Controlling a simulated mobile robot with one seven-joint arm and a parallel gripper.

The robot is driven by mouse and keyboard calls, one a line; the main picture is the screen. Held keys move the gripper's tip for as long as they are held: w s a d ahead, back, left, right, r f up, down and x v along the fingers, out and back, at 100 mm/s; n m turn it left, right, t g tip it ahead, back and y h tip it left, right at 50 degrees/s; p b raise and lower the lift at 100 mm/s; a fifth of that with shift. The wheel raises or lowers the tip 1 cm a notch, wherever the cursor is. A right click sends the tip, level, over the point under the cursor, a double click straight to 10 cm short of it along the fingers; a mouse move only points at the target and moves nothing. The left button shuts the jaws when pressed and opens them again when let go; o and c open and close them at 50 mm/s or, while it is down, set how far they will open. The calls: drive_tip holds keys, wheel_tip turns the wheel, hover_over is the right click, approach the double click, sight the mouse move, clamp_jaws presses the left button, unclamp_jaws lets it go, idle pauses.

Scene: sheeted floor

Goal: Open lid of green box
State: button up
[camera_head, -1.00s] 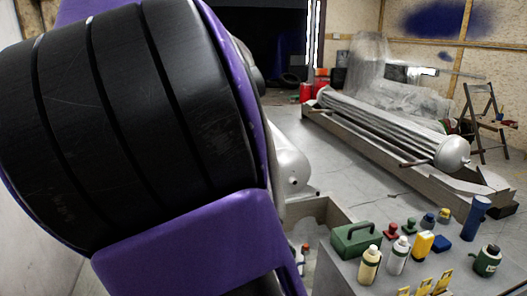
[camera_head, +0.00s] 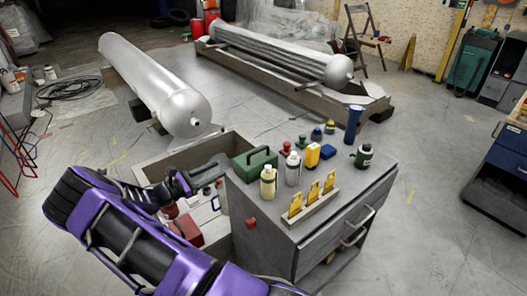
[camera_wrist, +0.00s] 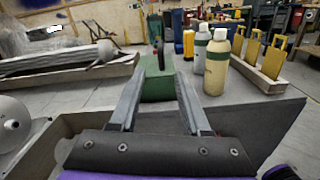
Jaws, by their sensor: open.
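The green box (camera_head: 256,163) has a dark handle on its lid and stands on the left end of the grey cabinet top, with the lid down. In the wrist view the green box (camera_wrist: 158,88) shows straight ahead, between and beyond my two fingers. My gripper (camera_wrist: 161,76) is open with nothing between its fingers. In the head view my gripper (camera_head: 217,172) is small and partly dark, just left of the box. Whether a fingertip touches the box cannot be told.
Close to the box stand a cream bottle (camera_head: 268,184), a white bottle (camera_head: 292,170) and a yellow item (camera_head: 312,156). A holder with yellow pieces (camera_head: 309,208) is at the front. An open crate (camera_head: 165,160) lies left of the grey cabinet (camera_head: 345,212).

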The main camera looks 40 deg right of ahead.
sight(249, 155)
drive_tip(key=d, duration=0.5)
drive_tip(key=s+d, duration=0.1)
drive_tip(key=d, duration=0.5)
drive_tip(key=s+d, duration=0.1)
drive_tip(key=d, duration=0.5)
drive_tip(key=shift+d+f, duration=0.1)
clamp_jaws()
idle(0.8)
